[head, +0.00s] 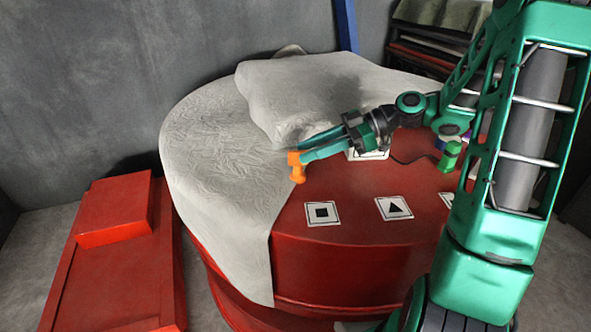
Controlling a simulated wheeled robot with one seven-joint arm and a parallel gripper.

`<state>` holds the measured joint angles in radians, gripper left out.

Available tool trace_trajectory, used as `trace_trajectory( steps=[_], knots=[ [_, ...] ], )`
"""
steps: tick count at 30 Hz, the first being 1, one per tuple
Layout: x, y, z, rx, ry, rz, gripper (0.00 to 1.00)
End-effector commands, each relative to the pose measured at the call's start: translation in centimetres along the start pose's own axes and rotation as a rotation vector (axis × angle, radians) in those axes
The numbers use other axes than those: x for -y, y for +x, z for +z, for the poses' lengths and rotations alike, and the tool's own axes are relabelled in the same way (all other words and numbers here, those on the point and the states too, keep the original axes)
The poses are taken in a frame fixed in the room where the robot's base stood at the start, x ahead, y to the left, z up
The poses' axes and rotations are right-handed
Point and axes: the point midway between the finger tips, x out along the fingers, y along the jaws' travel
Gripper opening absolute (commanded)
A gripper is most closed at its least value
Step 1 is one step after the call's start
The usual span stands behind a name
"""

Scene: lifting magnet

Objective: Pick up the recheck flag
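An orange flag-like piece (297,166), with a blocky head and a narrower lower part, is near the edge of the pale cloth on the red drum. It bears no readable label, but it is the likeliest recheck flag. My gripper (301,150) reaches in from the right, with its two teal fingers pointing left and a gap between them. The fingertips are right at the orange head. I cannot tell whether they touch it, or whether its lower end rests on the drum. A similar green piece (450,155) is farther right, near my arm.
A red stepped block (115,212) is at left.

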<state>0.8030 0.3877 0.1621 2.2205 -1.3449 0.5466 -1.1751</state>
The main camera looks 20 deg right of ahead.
Motion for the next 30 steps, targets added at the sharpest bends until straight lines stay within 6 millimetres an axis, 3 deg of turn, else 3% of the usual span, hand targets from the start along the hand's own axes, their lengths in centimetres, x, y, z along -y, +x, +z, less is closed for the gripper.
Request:
trace_trajectory(
  steps=[10,19,29,30],
  knots=[
    [0.0,2.9,0.0,-0.001,0.001,0.000,0.31],
    [0.0,6.9,0.0,-0.001,0.001,0.000,0.31],
    [0.0,7.5,0.1,0.001,0.001,0.002,0.31],
    [0.0,7.5,0.1,0.001,0.001,0.002,0.22]
  ],
)
